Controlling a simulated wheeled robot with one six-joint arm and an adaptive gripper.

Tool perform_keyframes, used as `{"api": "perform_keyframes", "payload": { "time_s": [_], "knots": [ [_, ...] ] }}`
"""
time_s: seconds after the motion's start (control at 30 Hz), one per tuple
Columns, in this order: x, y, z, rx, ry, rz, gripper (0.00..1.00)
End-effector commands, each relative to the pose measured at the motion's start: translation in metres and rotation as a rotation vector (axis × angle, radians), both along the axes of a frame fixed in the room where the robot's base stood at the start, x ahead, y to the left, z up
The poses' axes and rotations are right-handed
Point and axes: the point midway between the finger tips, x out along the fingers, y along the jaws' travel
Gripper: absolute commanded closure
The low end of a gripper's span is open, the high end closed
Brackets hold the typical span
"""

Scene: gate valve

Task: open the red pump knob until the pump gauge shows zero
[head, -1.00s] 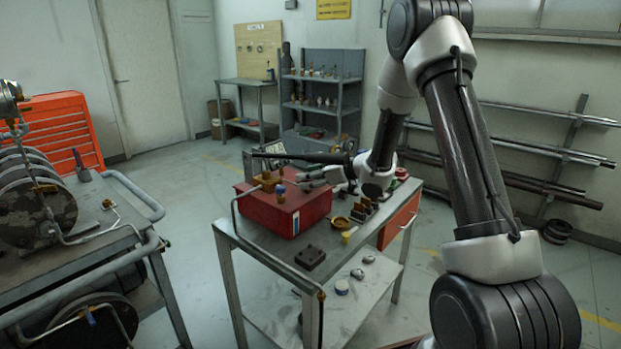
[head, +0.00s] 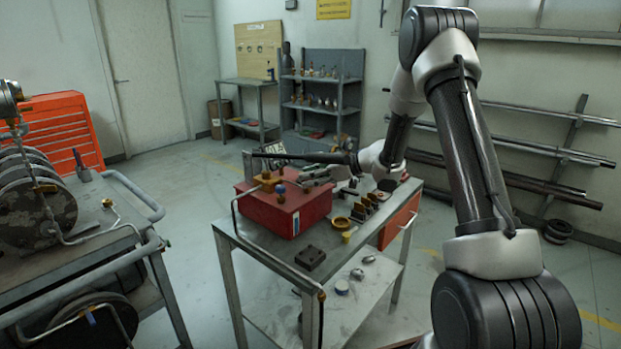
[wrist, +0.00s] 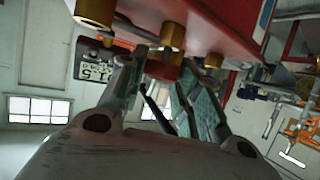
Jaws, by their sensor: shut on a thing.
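The red pump (head: 300,212) is a red box on the metal cart. Brass fittings (head: 266,181) and a blue-topped part (head: 280,190) stand on it. In the wrist view the pump (wrist: 225,22) appears tilted along the top, with brass fittings. The red knob (wrist: 163,70) lies between my fingertips there. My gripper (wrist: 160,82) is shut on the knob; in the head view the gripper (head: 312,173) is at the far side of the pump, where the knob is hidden. A digital gauge (wrist: 94,64) shows dark digits, tilted and too small to read surely.
The cart top (head: 262,240) also holds a dark block (head: 310,257), a brass ring (head: 341,223) and several small fittings. A metal pipe (head: 234,215) bends around the cart's left corner. Another cart (head: 100,240) with discs stands left. Open floor lies between the carts.

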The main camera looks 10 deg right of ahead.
Motion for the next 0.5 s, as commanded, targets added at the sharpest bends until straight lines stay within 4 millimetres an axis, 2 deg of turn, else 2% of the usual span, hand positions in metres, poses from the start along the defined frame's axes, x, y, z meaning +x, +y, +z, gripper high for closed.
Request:
{"api": "perform_keyframes", "payload": {
  "time_s": [0.5],
  "knots": [
    [0.0061,-0.0025,-0.0005,-0.001,-0.001,0.42,0.91]
  ]
}}
